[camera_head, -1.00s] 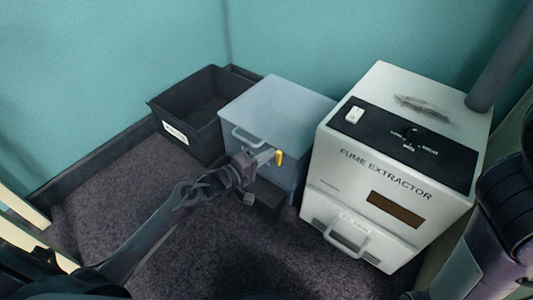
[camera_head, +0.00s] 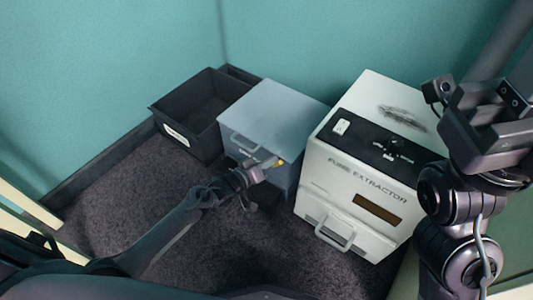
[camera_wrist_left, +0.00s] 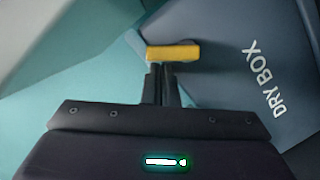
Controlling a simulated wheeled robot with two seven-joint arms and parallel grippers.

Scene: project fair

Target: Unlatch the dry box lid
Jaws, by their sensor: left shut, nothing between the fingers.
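The dry box (camera_head: 266,110) is a blue-grey box with a closed lid and a front handle, between a black bin and the fume extractor. Its yellow latch (camera_head: 279,163) is at the front right, below the lid edge. In the left wrist view the latch (camera_wrist_left: 173,52) is a yellow bar lying crosswise just beyond the fingertips. My left gripper (camera_head: 266,164) is shut and empty, its tips right at the latch; I cannot tell whether they touch it. My right gripper (camera_head: 492,112) is raised at the right, its jaw opening unclear.
The white fume extractor (camera_head: 361,160) stands close on the right of the dry box. An open black bin (camera_head: 183,133) stands on the left. Dark carpet (camera_head: 130,190) lies clear in front, and teal walls are behind.

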